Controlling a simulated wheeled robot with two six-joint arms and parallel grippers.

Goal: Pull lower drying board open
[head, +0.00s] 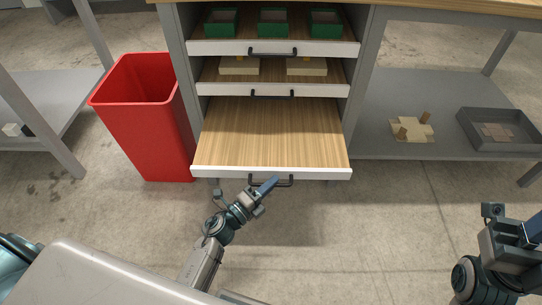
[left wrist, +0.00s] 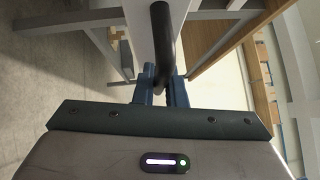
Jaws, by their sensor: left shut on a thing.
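The lower drying board (head: 275,135) is a wooden board with a white front edge, standing out from the cabinet below two others. Its top is bare. Its dark bar handle (head: 285,182) is on the white front. My left gripper (head: 264,187) is at the left part of this handle, shut on it. In the left wrist view the dark handle (left wrist: 161,40) runs down between the blue fingers (left wrist: 160,85). My right gripper (head: 532,230) is at the right edge, away from the cabinet, and its fingertips are partly cut off.
The middle board (head: 272,90) carries two pale blocks, and the top board (head: 272,47) carries three green boxes. A red bin (head: 145,110) stands left of the cabinet. A grey tray (head: 500,130) and a cross-shaped piece (head: 411,128) lie on the right shelf. The floor in front is clear.

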